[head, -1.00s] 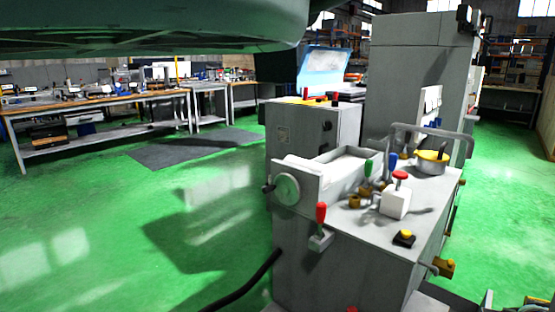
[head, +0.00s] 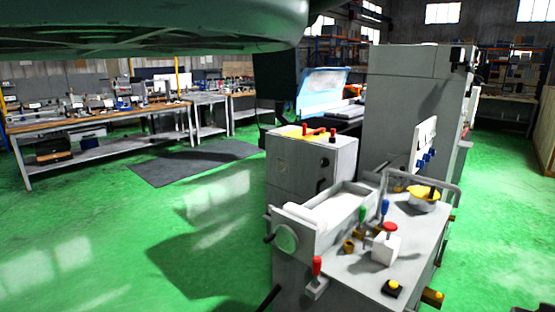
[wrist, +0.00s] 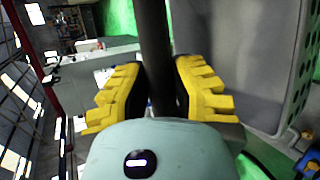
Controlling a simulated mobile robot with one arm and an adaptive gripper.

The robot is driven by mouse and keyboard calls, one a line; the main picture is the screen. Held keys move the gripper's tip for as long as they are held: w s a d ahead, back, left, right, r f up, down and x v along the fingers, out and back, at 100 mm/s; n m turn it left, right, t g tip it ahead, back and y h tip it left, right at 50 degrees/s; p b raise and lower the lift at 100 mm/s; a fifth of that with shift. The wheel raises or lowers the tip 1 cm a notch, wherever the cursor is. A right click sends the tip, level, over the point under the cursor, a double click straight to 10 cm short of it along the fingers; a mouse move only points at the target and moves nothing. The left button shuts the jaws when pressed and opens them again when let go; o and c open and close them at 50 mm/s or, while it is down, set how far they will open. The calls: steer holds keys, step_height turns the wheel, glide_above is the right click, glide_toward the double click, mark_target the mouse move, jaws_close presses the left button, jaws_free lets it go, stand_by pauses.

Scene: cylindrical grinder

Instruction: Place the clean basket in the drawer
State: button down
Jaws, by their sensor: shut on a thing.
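In the wrist view my gripper (wrist: 160,95) has its yellow ridged fingers closed on both sides of a dark bar (wrist: 156,45). A large grey basket (wrist: 225,50) with a perforated side fills the right of that view, beside the fingers. The bar looks like the basket's handle, but where they join is hidden. In the head view neither gripper nor basket shows. No drawer can be made out for certain in either view.
A grey machine (head: 315,110) stands ahead, right of centre, with levers, a red knob (head: 390,228) and an open-topped box (head: 300,240) on its front part. Workbenches (head: 100,120) line the left. Green floor (head: 90,220) is clear between, with a dark mat (head: 190,163).

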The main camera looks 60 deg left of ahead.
step_height(320, 180, up, 38)
steer(key=p, duration=3.6)
steer(key=shift+f, duration=0.15)
steer(key=shift+w, duration=0.1)
